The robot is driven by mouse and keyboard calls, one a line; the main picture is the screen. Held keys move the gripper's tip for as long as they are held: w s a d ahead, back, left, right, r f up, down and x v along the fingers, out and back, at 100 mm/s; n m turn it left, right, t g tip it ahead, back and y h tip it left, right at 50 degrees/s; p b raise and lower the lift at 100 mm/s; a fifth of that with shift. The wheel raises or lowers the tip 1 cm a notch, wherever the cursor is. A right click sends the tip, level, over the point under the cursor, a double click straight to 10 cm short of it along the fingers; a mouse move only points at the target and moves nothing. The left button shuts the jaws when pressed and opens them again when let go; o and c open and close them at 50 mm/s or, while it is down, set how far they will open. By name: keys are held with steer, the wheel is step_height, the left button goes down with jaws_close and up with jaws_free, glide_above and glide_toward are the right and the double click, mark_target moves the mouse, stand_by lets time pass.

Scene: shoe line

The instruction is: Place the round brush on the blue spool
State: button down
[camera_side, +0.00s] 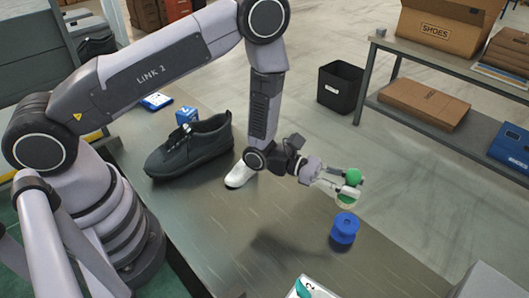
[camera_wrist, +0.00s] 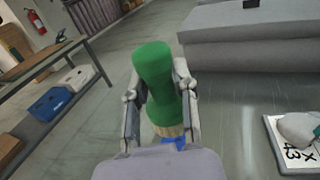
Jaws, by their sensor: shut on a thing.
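The round brush (camera_side: 353,177) has a green handle and pale bristles. My gripper (camera_side: 346,187) is shut on it and holds it above the table. In the wrist view the green brush (camera_wrist: 155,80) stands between the two fingers (camera_wrist: 160,98), with its bristles at the lower end. The blue spool (camera_side: 345,229) stands on the table just below the gripper, apart from the brush in the side view. In the wrist view only a small blue part of the spool (camera_wrist: 174,144) shows below the bristles; the rest is hidden by the brush and gripper.
A black shoe (camera_side: 190,146) and a white form (camera_side: 239,174) stand on the table (camera_side: 290,235) behind the arm. A blue item (camera_side: 186,115) stands beyond the shoe. A numbered card (camera_side: 312,288) lies at the front edge. Table around the spool is clear.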

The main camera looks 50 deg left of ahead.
steer(key=shift+w+d+f+t, duration=0.3)
steer(key=shift+w+d+f, duration=0.15)
steer(key=shift+w+d, duration=0.2)
steer(key=shift+f, duration=3.1)
steer(key=shift+f, duration=0.15)
steer(key=c, duration=0.9)
jaws_free()
